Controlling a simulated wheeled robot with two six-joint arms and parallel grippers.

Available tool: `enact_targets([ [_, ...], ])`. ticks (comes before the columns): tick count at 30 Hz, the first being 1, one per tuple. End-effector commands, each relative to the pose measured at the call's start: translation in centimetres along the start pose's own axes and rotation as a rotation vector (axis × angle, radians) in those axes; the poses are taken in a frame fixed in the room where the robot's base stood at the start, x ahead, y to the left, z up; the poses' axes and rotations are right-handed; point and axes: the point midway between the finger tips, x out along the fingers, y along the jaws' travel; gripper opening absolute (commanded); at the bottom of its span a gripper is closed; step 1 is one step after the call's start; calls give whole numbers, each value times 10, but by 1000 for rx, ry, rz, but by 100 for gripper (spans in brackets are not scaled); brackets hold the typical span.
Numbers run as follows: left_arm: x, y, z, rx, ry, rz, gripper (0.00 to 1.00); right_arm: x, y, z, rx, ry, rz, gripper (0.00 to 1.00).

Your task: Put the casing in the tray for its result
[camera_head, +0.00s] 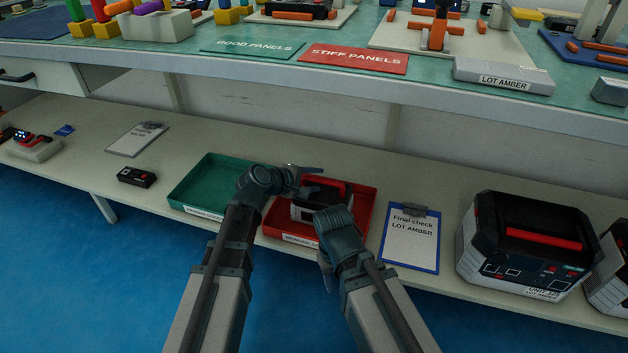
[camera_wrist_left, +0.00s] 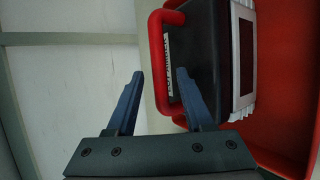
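The casing (camera_head: 309,208), dark and white with a red handle, sits inside the red tray (camera_head: 368,208). In the left wrist view the red handle (camera_wrist_left: 158,60) stands out from the casing's dark side (camera_wrist_left: 205,45). My left gripper (camera_head: 308,180) is over the tray at the casing. In the wrist view its two fingers (camera_wrist_left: 160,76) are apart, with part of the handle between or just beyond them; contact is unclear. My right gripper (camera_head: 326,268) is low at the red tray's front edge, its fingers mostly hidden by its own wrist. The green tray (camera_head: 190,185) to the left looks empty.
A clipboard reading "Final check LOT AMBER" (camera_head: 411,240) lies right of the red tray. A larger black and white unit (camera_head: 525,245) stands farther right. A small black device (camera_head: 136,177) lies left of the green tray. The upper bench (camera_head: 345,78) overhangs behind the shelf.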

Motion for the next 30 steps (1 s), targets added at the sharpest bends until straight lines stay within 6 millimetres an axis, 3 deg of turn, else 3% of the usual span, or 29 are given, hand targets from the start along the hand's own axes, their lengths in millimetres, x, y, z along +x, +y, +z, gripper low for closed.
enact_targets([
  [8, -2, 3, 1, 0, 0, 0, 52, -4, 0, 0, 0, 0, 0, 50],
  [21, -86, 5, 3, -2, 2, 0, 52, -49, 5, 2, 0, 0, 0, 50],
  [30, -119, 3, 1, 0, 1, 0, 52, -63, 6, 3, 0, -1, 0, 50],
])
